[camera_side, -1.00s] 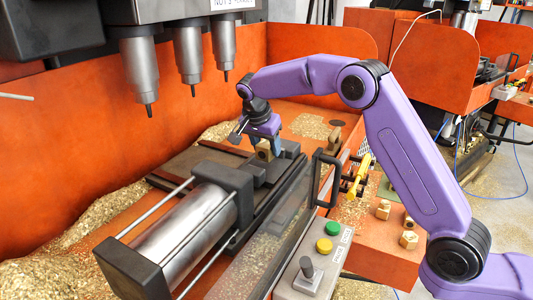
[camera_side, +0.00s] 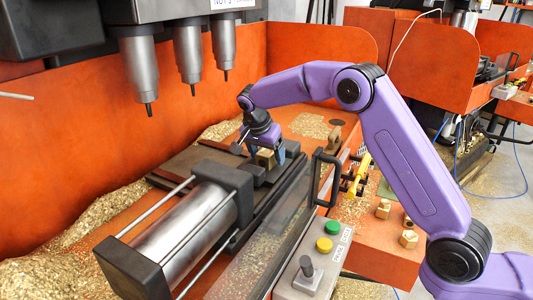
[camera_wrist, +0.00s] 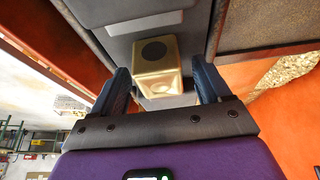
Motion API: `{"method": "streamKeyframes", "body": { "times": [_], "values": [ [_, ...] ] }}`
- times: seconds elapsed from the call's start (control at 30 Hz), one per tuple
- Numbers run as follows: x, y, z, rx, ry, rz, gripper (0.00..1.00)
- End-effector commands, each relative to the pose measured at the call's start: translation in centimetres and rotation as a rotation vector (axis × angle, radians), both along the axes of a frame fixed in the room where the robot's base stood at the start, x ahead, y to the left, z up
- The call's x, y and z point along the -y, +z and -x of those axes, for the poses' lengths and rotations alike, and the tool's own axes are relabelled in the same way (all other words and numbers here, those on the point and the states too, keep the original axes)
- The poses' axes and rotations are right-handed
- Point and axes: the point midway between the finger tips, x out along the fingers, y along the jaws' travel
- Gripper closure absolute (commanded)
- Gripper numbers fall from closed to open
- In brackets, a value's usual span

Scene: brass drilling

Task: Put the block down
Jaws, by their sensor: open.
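A brass block (camera_side: 265,158) sits in the dark vise fixture on the machine bed. In the wrist view the block (camera_wrist: 157,65) is gold with a dark round spot on its face. My gripper (camera_side: 268,152) is at the block, low over the fixture. In the wrist view its two blue fingers (camera_wrist: 160,84) stand apart, one on each side of the block, with a gap on both sides. The block's underside is hidden in the side view.
A steel cylinder (camera_side: 187,238) lies in front of the fixture. Drill spindles (camera_side: 187,58) hang above and left. A clear guard with a black handle (camera_side: 320,180) stands at right. Several brass pieces (camera_side: 408,238) lie on the orange ledge. Brass chips cover the bed's left side.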

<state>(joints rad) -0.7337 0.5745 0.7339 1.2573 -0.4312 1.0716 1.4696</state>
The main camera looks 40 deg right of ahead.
Motion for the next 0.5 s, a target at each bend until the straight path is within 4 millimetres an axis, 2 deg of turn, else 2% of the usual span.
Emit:
{"method": "streamKeyframes", "body": {
  "times": [0.17,0.5],
  "values": [
    [-0.5,1.5,0.2,0.003,0.0,-0.001,0.23],
    [-2.7,7.6,1.3,0.005,0.0,-0.001,0.23]
  ]
}}
